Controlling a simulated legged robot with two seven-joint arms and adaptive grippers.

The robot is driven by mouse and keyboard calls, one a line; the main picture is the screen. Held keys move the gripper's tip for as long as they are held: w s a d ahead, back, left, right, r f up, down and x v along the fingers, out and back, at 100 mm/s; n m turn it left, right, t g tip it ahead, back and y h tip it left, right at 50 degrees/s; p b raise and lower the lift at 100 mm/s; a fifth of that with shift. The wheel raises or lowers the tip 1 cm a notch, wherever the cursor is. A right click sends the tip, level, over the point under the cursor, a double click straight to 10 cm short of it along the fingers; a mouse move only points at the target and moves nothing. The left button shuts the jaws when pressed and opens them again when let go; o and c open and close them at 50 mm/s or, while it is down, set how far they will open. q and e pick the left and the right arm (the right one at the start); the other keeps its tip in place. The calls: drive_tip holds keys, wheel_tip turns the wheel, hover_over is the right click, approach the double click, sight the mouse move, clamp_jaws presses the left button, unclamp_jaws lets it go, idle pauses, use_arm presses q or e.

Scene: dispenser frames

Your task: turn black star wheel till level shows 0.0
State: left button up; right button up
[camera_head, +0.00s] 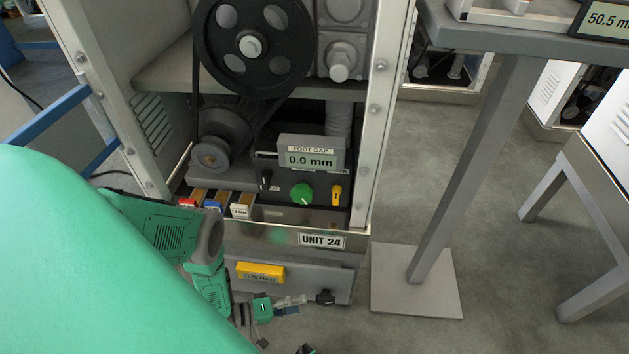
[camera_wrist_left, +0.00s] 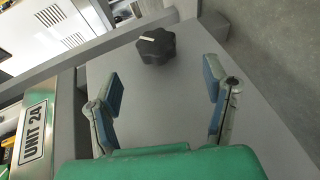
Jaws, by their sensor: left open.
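The black star wheel (camera_head: 325,297) sits on the grey lower box of Unit 24, at its right end. In the left wrist view the wheel (camera_wrist_left: 156,46) has a white mark on its face. The FOOT GAP display (camera_head: 311,160) above reads 0.0 mm. My left gripper (camera_head: 290,306) is just left of the wheel in the head view. In the left wrist view its two fingers (camera_wrist_left: 162,82) are spread and empty, with the wheel beyond the tips and between their lines, apparently untouched.
A green knob (camera_head: 302,193), a yellow switch (camera_head: 336,195) and a black switch (camera_head: 266,180) sit below the display. A grey stand post (camera_head: 470,180) with a floor plate (camera_head: 417,281) stands to the right.

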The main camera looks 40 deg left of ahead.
use_arm(q)
drive_tip(key=v, duration=0.4)
drive_tip(key=shift+f, duration=0.1)
drive_tip(key=shift+w, duration=0.1)
idle(0.3)
